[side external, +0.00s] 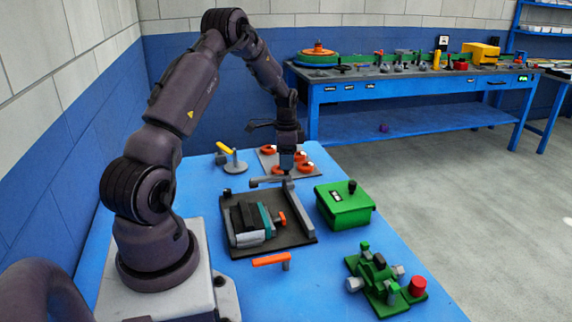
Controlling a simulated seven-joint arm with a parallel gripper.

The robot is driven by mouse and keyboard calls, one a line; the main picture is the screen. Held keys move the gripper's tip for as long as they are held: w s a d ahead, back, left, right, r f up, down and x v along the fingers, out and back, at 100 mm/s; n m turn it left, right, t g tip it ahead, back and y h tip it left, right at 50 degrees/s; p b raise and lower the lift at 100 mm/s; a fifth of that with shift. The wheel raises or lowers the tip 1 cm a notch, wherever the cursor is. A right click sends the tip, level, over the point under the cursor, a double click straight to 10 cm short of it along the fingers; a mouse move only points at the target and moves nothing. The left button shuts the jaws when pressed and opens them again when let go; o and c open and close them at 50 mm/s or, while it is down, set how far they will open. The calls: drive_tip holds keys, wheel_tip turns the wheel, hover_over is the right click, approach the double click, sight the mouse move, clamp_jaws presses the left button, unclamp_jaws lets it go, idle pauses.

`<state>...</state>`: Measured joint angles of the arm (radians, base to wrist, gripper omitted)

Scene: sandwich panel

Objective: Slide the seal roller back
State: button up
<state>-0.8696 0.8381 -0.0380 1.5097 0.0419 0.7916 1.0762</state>
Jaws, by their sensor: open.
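A dark tray (292,236) lies in the middle of the blue table. On it sits a black, grey and teal block (252,222) with an orange handle (282,218) at its right; this looks like the seal roller, but I cannot tell for sure.
A grey stand with a yellow lever (226,148) is at the back left. A green box (345,204), a green valve-like device (376,272) and an orange-handled lever (271,260) stand right and front.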

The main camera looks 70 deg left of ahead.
wheel_tip(320, 180, up, 11)
drive_tip(key=shift+f, duration=0.2)
idle(0.5)
drive_tip(key=s+d+r+n+t, duration=0.1)
drive_tip(key=s+d+r, duration=0.3)
drive_tip(key=d, duration=0.8)
drive_tip(key=s+d+r+n+t, duration=0.1)
drive_tip(key=s+d+r, duration=0.3)
drive_tip(key=d, duration=0.7)
drive_tip(key=s+d+r+n+t, duration=0.1)
drive_tip(key=s+d+r+t, duration=0.2)
drive_tip(key=d, duration=0.9)
wheel_tip(320, 180, up, 3)
drive_tip(key=shift+s+d+f+t, duration=0.2)
drive_tip(key=shift+s+d+t, duration=0.1)
drive_tip(key=shift+s, duration=0.2)
